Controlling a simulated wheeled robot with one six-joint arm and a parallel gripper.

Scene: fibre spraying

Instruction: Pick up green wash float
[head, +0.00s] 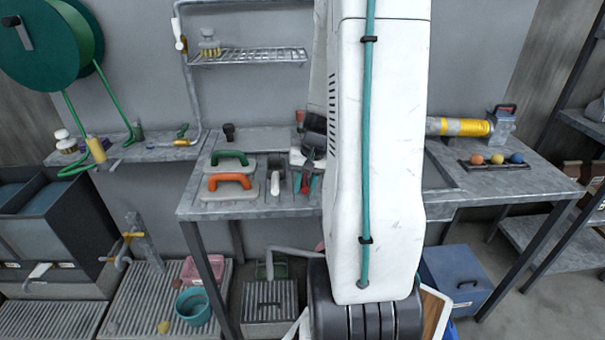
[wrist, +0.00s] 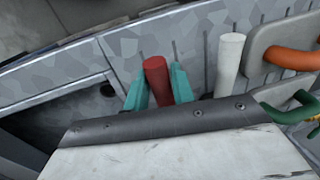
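The green wash float (head: 229,157) lies on the left part of the workbench, a pale plate with a green arched handle. In the wrist view a green handle end (wrist: 292,106) shows at the right edge, partly cut off. My gripper (head: 306,184) is over the bench, right of the float and apart from it. Its teal fingers (wrist: 160,88) stand on either side of a red cylinder (wrist: 157,78). I cannot tell whether they grip it. My white wrist housing hides the lower part of the wrist view.
An orange-handled float (head: 229,182) lies in front of the green one; its handle (wrist: 292,58) shows in the wrist view. A white cylinder (wrist: 229,65) stands between the fingers and the floats. A wire shelf (head: 248,57) hangs above the bench. Coloured balls (head: 497,159) sit at the right.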

